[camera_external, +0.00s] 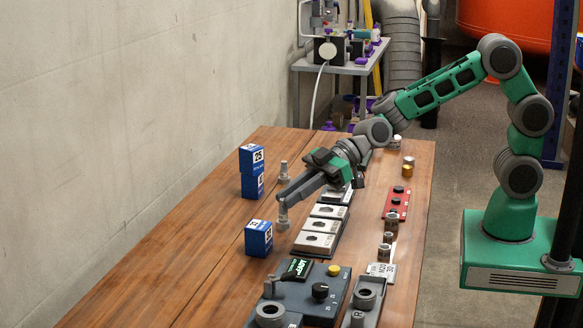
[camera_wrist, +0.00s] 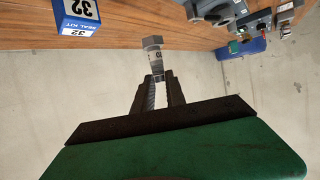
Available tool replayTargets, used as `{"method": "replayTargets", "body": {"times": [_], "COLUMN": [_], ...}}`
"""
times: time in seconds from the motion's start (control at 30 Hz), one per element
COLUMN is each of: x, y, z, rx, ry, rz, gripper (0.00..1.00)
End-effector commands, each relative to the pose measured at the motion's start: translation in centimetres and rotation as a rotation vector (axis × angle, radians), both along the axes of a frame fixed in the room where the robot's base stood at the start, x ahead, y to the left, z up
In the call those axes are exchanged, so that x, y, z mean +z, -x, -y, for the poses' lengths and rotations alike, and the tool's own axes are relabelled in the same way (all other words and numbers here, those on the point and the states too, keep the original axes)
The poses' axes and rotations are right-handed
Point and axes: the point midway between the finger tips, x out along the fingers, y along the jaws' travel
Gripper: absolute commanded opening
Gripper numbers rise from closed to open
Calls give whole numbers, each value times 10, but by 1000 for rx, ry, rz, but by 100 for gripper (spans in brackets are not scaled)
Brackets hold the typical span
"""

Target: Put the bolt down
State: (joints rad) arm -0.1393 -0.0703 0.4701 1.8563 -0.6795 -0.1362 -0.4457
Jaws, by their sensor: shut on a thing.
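My gripper (camera_external: 286,195) is shut on a grey bolt (camera_external: 283,216) over the left part of the wooden table. The bolt hangs upright from the fingertips; I cannot tell whether its lower end touches the wood. In the wrist view the bolt (camera_wrist: 153,58) sits between the two dark fingers (camera_wrist: 157,88), its hex head pointing away from the gripper. A second grey bolt-like piece (camera_external: 284,171) stands upright behind the held one.
A blue box (camera_external: 258,240) stands close to the left of the held bolt, and two stacked blue boxes (camera_external: 251,185) stand farther back. Light plates (camera_external: 317,243) lie to the right. A dark control panel (camera_external: 328,296) is in front. The wooden table (camera_external: 180,270) is bare at left.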

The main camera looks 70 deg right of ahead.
Motion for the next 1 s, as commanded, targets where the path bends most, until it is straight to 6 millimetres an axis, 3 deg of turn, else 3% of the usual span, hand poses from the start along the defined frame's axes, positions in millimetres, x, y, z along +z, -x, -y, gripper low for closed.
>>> {"method": "replayTargets", "body": {"times": [0.1,0.23,0.33,0.43,0.57,0.7,0.8,1.0], "x": [9,12,10,7,14,32,43,60], "y": [16,23,19,6,-15,-31,-32,-19], "z": [8,12,22,48,106,183,233,303], "rx": [-1,-1,-22,-73,-184,-328,-422,-557], "ry": [-1,-1,-1,-1,-1,0,0,0], "rz": [2,1,1,2,7,8,7,6], "gripper": [0,0,0,0,0,0,0,0]}}
